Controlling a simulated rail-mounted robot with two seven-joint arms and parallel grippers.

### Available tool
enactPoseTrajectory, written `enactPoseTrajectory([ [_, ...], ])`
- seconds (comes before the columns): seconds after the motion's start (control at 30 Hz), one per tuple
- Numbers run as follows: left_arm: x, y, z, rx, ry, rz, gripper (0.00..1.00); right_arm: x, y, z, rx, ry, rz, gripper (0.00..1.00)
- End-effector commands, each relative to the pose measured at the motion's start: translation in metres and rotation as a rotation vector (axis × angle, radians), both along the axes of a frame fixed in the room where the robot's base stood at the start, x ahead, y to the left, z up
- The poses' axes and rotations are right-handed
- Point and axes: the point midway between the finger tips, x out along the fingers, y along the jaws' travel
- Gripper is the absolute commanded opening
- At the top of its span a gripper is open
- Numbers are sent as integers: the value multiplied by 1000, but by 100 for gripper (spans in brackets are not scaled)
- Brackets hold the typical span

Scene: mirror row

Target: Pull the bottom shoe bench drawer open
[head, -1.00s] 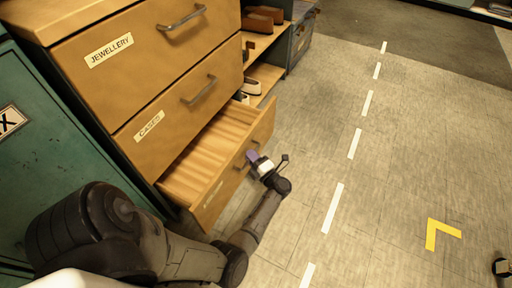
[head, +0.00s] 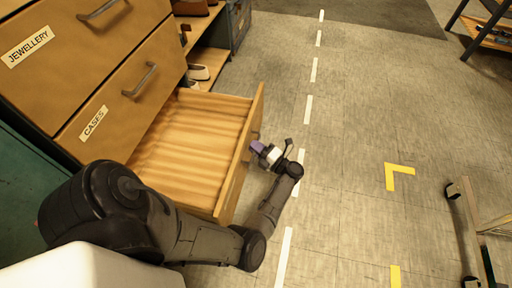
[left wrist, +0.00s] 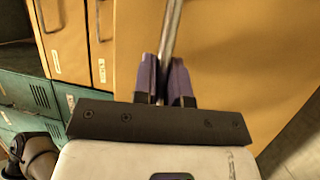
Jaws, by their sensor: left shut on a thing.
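The bottom drawer (head: 195,150) of the wooden chest stands well out from the body, and its slatted, empty inside shows in the head view. My left gripper (head: 258,147) is at the outer side of the drawer front. In the left wrist view its purple fingers are shut on the metal bar handle (left wrist: 171,35) of the drawer front (left wrist: 240,60). The drawer's label is hidden in the head view. My right gripper is not in view.
Above are two closed drawers labelled CASES (head: 94,123) and JEWELLERY (head: 28,46). A shelf with shoes (head: 198,72) stands beyond the chest. A wheeled frame (head: 470,215) stands at the right. The floor between is clear, with white dashes and yellow marks.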

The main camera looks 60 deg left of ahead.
Motion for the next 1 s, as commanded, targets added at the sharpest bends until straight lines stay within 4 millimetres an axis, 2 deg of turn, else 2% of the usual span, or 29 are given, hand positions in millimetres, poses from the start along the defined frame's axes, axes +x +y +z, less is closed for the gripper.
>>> enactPoseTrajectory([
  [0.27,0,0,0,0,0,2,0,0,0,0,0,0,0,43],
  [0.3,0,0,0,0,0,2,15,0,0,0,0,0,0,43],
  [0.53,0,0,0,0,0,1,37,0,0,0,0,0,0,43],
  [0.83,2,-3,0,-1,0,1,37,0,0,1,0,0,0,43],
  [1.0,12,-22,-3,-5,0,0,37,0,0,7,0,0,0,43],
])
